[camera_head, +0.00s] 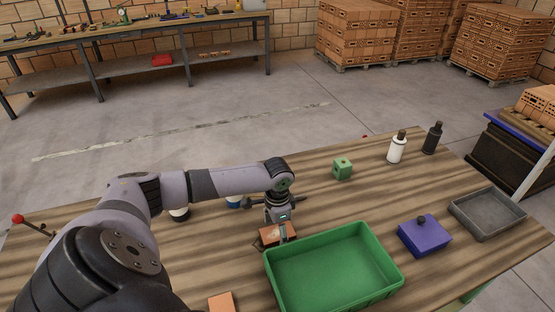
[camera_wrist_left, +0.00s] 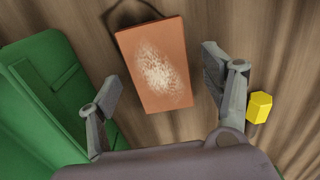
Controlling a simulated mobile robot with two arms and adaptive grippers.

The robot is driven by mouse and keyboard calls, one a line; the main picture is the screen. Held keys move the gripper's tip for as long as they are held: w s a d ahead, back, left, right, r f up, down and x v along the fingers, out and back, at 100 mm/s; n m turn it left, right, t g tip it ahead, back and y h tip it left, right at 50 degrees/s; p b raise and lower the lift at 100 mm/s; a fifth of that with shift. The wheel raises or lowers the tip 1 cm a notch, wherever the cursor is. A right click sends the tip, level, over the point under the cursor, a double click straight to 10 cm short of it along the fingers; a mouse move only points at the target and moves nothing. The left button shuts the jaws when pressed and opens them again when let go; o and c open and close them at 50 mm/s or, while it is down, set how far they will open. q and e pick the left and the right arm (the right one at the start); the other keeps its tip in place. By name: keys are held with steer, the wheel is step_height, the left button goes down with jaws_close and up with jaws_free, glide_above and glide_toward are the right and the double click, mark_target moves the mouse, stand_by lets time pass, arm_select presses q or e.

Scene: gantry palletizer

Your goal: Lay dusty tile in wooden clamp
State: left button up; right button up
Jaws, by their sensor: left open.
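The dusty tile (camera_wrist_left: 155,65) is an orange-brown slab with a pale powdery patch, lying flat on the wooden table. In the head view the tile (camera_head: 268,237) is partly covered by my left gripper (camera_head: 280,228). In the left wrist view, my left gripper (camera_wrist_left: 162,68) is open, with its fingers apart on either side of the tile and a gap to each long edge. I cannot make out a wooden clamp in either view. My right gripper is not in view.
A green tray (camera_head: 390,262) stands just right of the tile. A second orange tile (camera_head: 222,302) lies near the front edge. A yellow hexagonal piece (camera_wrist_left: 260,106) is beside the right finger. A green block (camera_head: 343,169), purple box (camera_head: 424,237) and grey tray (camera_head: 489,225) are farther right.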

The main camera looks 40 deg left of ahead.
mark_target(277, 232)
arm_select(q)
steer(key=c, duration=1.5)
step_height(277, 232, up, 20)
steer(key=b, duration=0.2)
